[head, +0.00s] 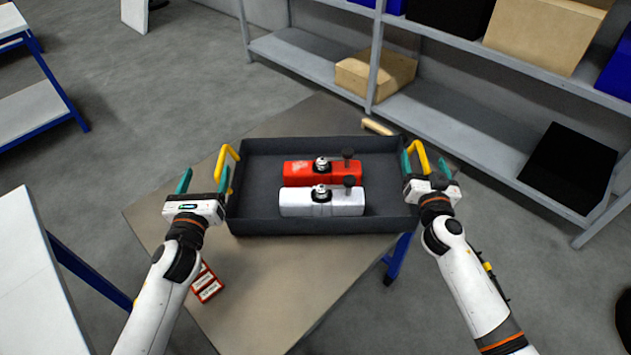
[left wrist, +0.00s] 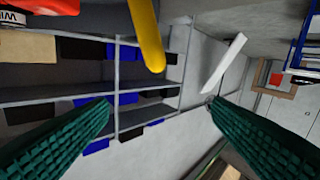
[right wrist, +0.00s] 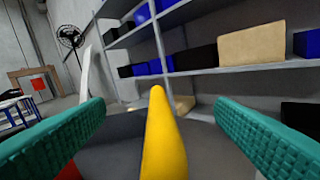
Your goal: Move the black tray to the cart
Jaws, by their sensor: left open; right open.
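The black tray (head: 262,226) lies flat on a brown-topped table (head: 262,290) and holds a red block (head: 298,174) and a white block (head: 293,203), each with dark and metal fittings. A yellow handle (head: 225,158) stands at its left end and another (head: 421,154) at its right end. My left gripper (head: 204,181) is open at the left handle, which shows high between the fingers in the left wrist view (left wrist: 146,35). My right gripper (head: 425,166) is open, with the right handle between its fingers, also in the right wrist view (right wrist: 163,140). I cannot tell which blue-framed unit is the cart.
A white-topped, blue-framed unit (head: 30,275) stands at the left, and a blue-framed shelved unit (head: 35,108) behind it. A grey shelf rack (head: 308,66) with boxes runs behind the table. A small red box (head: 207,284) lies near my left forearm. Open floor (head: 135,105) is at the upper left.

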